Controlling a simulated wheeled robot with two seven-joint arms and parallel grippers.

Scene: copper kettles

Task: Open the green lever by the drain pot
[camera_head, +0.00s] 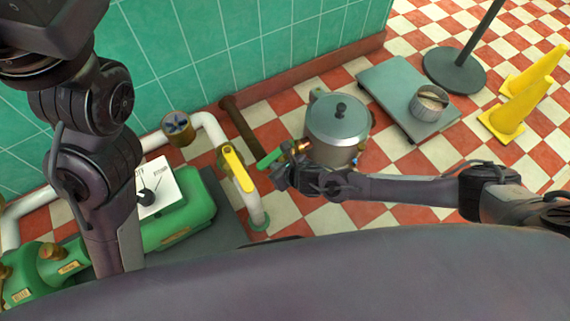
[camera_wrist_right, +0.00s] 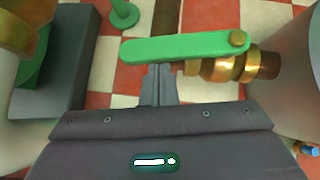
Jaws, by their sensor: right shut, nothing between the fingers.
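The drain pot (camera_head: 338,127) is a silver lidded pot with a black knob, on the checked floor. A brass valve (camera_head: 302,147) sticks out of its left side and carries the green lever (camera_head: 269,159). In the right wrist view the lever (camera_wrist_right: 180,48) reaches left from the brass valve (camera_wrist_right: 222,68), roughly in line with it. My right gripper (camera_head: 279,179) is shut and empty beside the lever. In the wrist view its fingertips (camera_wrist_right: 158,70) are right at the lever's near edge; I cannot tell if they touch. My left gripper is out of view.
A white pipe with a yellow-handled valve (camera_head: 236,168) stands left of the pot. Green machinery (camera_head: 180,217) is at lower left. A grey platform (camera_head: 390,80) with a small pot, a black stand (camera_head: 455,70) and yellow cones (camera_head: 507,115) are to the right.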

